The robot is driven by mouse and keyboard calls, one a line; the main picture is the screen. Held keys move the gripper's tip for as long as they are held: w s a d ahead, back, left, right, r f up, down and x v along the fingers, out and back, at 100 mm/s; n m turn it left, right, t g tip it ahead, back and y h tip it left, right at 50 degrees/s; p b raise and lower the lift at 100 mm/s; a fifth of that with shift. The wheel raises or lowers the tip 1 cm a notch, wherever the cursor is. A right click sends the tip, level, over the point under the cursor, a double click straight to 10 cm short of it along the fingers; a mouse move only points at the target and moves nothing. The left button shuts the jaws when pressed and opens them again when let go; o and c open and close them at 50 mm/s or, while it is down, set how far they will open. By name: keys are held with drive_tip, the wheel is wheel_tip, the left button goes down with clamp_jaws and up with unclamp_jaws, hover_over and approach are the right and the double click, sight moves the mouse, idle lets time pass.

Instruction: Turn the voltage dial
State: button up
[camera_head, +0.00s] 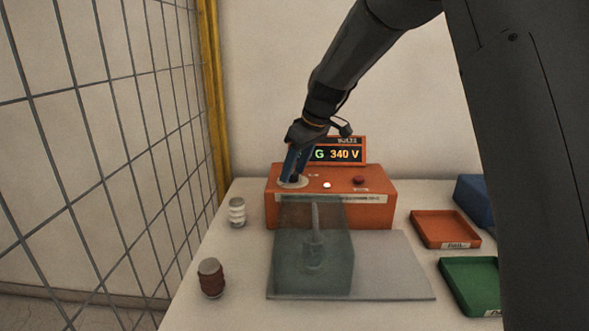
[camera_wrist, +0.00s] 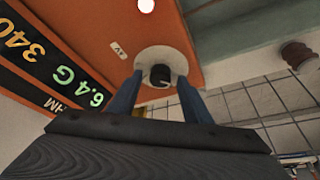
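The voltage dial, a dark knob on a pale round plate, sits at the left of the orange control box's top. In the wrist view the knob (camera_wrist: 160,75) lies between my two blue fingers, with pale plate showing on both sides of it. My gripper (camera_head: 292,178) points down at the pale dial plate (camera_head: 293,184) and hides most of the knob in the head view. My gripper (camera_wrist: 160,80) is open. The display (camera_head: 337,152) behind reads 340 V; in the wrist view the display (camera_wrist: 50,75) also shows 6.4 G.
A clear box (camera_head: 313,262) over a rod stands before the orange box (camera_head: 330,212). A white insulator (camera_head: 237,212) and a brown one (camera_head: 211,278) stand left. Orange (camera_head: 446,229) and green (camera_head: 470,282) trays lie right. A wire fence (camera_head: 100,120) borders the left.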

sight(303, 185)
drive_tip(key=b+v, duration=0.1)
drive_tip(key=v, duration=0.6)
drive_tip(key=shift+s+r+b, duration=0.2)
drive_tip(key=shift+r+b, duration=0.15)
drive_tip(key=shift+b, duration=0.05)
drive_tip(key=shift+d, duration=0.15)
